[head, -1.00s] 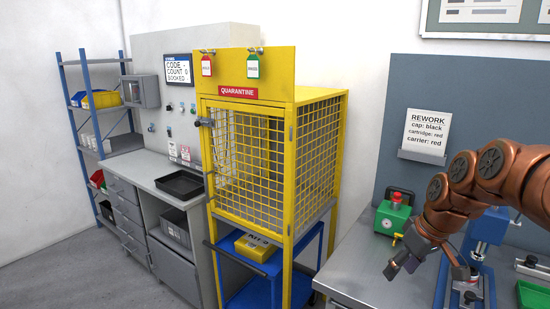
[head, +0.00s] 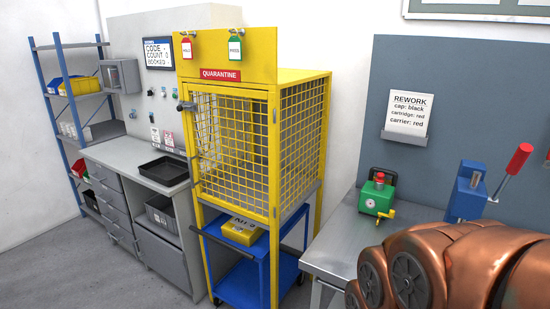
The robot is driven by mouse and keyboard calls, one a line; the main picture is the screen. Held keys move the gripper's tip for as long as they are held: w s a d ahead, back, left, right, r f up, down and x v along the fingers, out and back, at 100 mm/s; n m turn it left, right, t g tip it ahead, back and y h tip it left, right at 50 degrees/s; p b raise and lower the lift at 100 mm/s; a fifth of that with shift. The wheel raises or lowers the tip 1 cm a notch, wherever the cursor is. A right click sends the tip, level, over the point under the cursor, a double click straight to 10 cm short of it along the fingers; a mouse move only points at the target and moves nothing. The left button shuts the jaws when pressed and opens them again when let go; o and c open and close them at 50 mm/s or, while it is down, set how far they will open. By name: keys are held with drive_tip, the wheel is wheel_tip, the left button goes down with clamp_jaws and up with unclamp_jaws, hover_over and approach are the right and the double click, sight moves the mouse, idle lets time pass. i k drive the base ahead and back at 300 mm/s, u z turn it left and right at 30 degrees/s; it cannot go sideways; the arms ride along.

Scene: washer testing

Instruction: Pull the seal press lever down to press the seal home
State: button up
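The seal press (head: 465,190) is a blue upright on the workbench at the right. Its lever (head: 511,172) has a red grip and slants up to the right from the press head. My copper-coloured arm fills the lower right corner and hides the lower part of the press, so the seal cannot be seen. My gripper is not in view.
A green device (head: 379,196) with a red top and yellow valve stands on the steel bench (head: 335,243). A rework card (head: 409,112) is on the grey back panel. The yellow quarantine cage (head: 262,150) and blue cart (head: 240,275) stand left of the bench.

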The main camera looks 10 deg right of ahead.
sight(524, 150)
drive_tip(key=z, duration=1.4)
